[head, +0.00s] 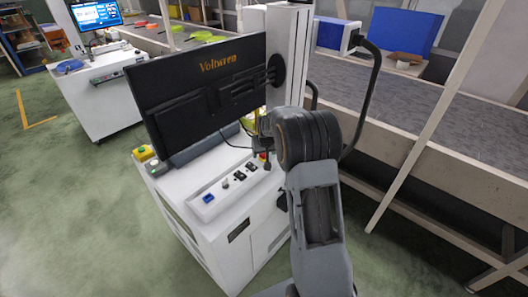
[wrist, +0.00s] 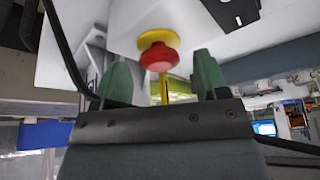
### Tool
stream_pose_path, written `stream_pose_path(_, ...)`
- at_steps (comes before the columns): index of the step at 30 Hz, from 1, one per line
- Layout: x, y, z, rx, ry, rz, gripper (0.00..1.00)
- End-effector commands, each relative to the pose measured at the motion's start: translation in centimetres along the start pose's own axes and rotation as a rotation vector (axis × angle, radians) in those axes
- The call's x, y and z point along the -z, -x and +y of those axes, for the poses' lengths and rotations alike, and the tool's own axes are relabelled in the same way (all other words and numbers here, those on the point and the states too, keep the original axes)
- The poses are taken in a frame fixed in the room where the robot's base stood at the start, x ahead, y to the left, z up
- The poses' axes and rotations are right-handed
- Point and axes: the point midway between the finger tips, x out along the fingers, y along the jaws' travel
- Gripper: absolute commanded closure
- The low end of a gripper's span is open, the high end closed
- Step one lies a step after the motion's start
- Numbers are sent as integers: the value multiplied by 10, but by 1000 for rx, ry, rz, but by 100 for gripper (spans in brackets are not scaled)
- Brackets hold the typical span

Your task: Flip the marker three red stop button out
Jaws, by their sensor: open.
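A red mushroom-shaped stop button (wrist: 158,59) on a yellow collar shows in the wrist view, set on a white surface. My gripper (wrist: 162,76) is open, with one green finger to the left of the red head and one to the right. Gaps show between the head and both fingers, and I see no contact. In the head view, my gripper (head: 263,146) is over the far right end of the white console (head: 180,190). Only a small bit of red shows below it there. No marker number is readable.
A black monitor (head: 205,90) marked Voltwren stands close behind the console's button strip (head: 222,192). A yellow box with a green button (head: 144,154) sits at the console's left corner. A grey conveyor (head: 430,120) runs along the right. Green floor (head: 70,220) is clear at left.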

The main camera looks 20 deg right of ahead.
Motion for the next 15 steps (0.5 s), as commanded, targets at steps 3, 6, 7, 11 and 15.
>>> stream_pose_path(3, 0, 0, 0, 0, 0, 0, 35)
stream_pose_path(6, 0, 0, 0, 0, 0, 0, 44)
stream_pose_path(7, 0, 0, 0, 0, 0, 0, 47)
stream_pose_path(11, 0, 0, 0, 0, 0, 0, 60)
stream_pose_path(15, 0, 0, 0, 0, 0, 0, 73)
